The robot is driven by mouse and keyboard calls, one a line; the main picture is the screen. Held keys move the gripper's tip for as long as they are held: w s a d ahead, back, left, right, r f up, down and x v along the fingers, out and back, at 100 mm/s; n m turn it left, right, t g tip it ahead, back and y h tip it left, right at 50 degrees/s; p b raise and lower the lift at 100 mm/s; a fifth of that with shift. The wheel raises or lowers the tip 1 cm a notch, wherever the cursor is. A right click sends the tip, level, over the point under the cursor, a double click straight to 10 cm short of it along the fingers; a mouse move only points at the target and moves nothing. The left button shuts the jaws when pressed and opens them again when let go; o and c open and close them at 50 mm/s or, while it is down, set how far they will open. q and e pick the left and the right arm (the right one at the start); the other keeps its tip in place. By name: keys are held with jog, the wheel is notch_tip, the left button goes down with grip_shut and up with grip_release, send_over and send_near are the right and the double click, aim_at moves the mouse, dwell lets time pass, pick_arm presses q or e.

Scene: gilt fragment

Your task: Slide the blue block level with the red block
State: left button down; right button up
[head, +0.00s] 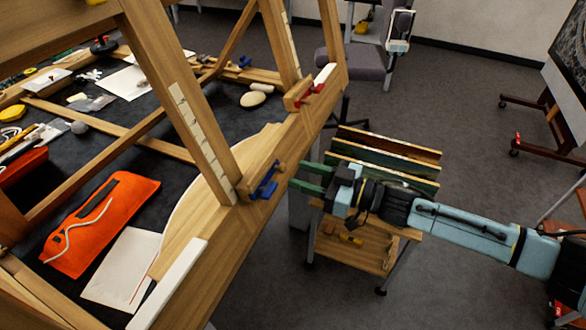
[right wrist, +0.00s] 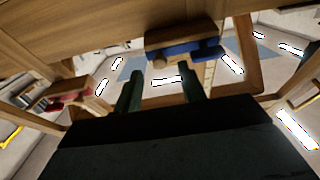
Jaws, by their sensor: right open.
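The blue block (head: 263,182) sits on the near part of the wooden frame's side rail (head: 232,232), against a piece of bare wood. The red block (head: 311,92) is farther along the same rail, toward the back. My right gripper (head: 299,177) is open and empty, just right of the blue block, with its dark green fingers pointing at it. In the right wrist view the blue block (right wrist: 190,49) is ahead of the fingertips (right wrist: 159,76), slightly right. The red block (right wrist: 68,102) is at the left there. Contact cannot be told. My left gripper is not in view.
Slanted wooden posts (head: 182,105) rise from the frame near both blocks. A small wooden cart (head: 347,262) with boards stands under my right arm. The dark tabletop holds an orange pouch (head: 100,222) and papers.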

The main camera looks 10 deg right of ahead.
aim_at(285, 170)
jog(key=shift+x, duration=1.65)
jog(key=shift+d, duration=0.1)
grip_shut()
